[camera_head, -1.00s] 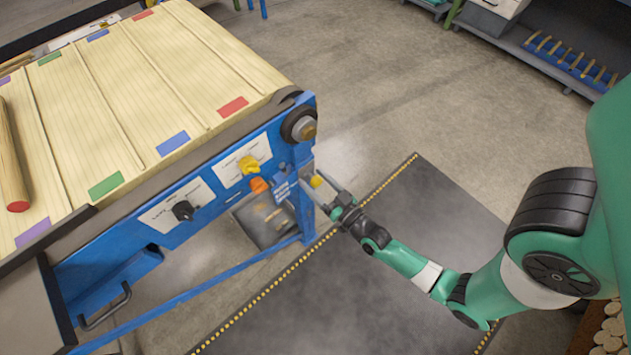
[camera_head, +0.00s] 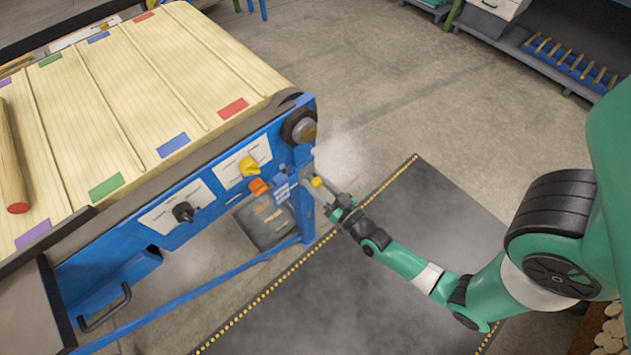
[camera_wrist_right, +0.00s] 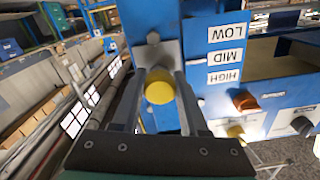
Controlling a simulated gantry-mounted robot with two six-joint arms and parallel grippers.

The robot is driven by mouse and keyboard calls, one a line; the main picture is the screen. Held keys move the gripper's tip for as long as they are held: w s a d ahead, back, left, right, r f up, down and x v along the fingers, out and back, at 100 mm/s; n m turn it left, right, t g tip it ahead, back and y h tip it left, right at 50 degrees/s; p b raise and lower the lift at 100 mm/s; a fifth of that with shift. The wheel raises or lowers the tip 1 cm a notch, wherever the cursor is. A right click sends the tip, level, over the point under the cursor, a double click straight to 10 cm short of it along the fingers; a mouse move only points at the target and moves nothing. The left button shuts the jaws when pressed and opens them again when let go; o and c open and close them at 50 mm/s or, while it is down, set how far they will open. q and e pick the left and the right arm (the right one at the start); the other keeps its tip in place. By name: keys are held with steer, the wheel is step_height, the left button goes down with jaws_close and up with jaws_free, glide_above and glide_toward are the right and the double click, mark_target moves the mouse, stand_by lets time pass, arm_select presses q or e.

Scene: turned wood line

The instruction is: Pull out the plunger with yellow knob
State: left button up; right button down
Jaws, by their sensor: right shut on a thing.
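The yellow knob (camera_head: 317,182) of the plunger is at the right end of the blue machine frame, beside its corner post. My right gripper (camera_head: 318,184) is shut on the knob. In the right wrist view the round yellow knob (camera_wrist_right: 159,88) sits between the two grey fingers, below a metal bracket on a blue post. The plunger's shaft is hidden behind the knob. My left gripper is not in view.
The blue panel holds a yellow rotary knob (camera_head: 249,167), an orange knob (camera_head: 258,187) and a black knob (camera_head: 183,212). LOW, MID and HIGH labels (camera_wrist_right: 228,54) are beside the plunger.

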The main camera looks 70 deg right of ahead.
mark_target(319, 186)
stand_by(0.8)
steer(key=p+v, duration=0.1)
steer(key=v, duration=0.2)
steer(key=shift+s, duration=0.15)
steer(key=c, duration=0.8)
jaws_free()
steer(key=shift+c, duration=0.2)
steer(key=o, duration=0.4)
steer(key=shift+s+a, duration=0.1)
steer(key=shift+s, duration=0.05)
